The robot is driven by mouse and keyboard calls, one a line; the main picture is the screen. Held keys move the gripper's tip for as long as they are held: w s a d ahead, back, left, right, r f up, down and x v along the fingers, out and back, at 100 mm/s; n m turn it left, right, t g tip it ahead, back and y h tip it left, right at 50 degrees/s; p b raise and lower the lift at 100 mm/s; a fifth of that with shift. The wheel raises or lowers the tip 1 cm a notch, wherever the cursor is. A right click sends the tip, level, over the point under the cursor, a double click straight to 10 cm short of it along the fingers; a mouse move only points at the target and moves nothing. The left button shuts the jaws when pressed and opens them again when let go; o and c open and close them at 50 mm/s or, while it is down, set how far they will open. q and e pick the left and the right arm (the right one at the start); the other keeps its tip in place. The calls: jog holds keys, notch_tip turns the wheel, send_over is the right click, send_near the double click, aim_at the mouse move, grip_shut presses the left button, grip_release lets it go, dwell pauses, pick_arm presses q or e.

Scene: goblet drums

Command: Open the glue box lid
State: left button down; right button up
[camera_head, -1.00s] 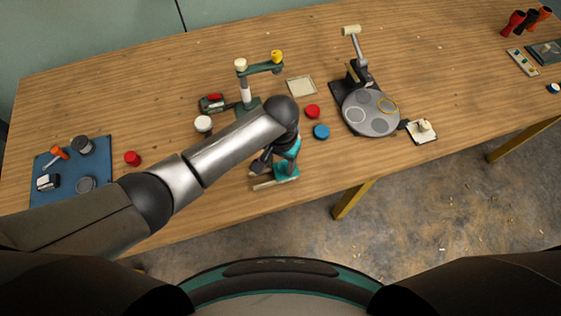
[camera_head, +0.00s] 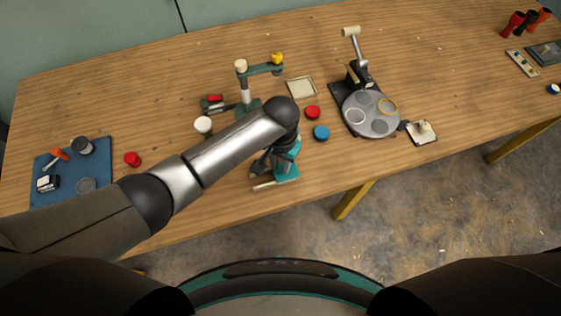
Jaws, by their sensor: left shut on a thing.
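A small teal box (camera_head: 287,164), which looks like the glue box, stands near the table's front edge, with a pale strip (camera_head: 275,184) at its front. My left arm reaches in from the left and its wrist covers the back of the box. My left gripper (camera_head: 264,165) is at the box's left side, dark and small. It is shut on what appears to be the box's lid, but the fingertips and the exact contact are largely hidden. My right gripper is not in view.
A red disc (camera_head: 313,112) and a blue disc (camera_head: 321,133) lie right of the box. A green stand (camera_head: 247,97) is behind it. A round-plated press (camera_head: 371,114) stands further right. A blue mat (camera_head: 72,172) with parts is at left.

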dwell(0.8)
pick_arm(q)
jog(key=shift+s+a+r+p, duration=0.15)
jog(key=shift+a+p, duration=0.3)
jog(key=shift+p, duration=0.1)
jog(key=a+p, duration=0.2)
jog(key=s+a+p, duration=0.1)
jog(key=shift+s+a+p, duration=0.15)
jog(key=shift+a+p, duration=0.2)
jog(key=shift+a, duration=0.05)
jog(key=shift+s+a+p, duration=0.15)
jog(key=shift+a+p, duration=0.2)
jog(key=shift+a, duration=0.25)
jog(key=c, duration=0.7)
grip_release()
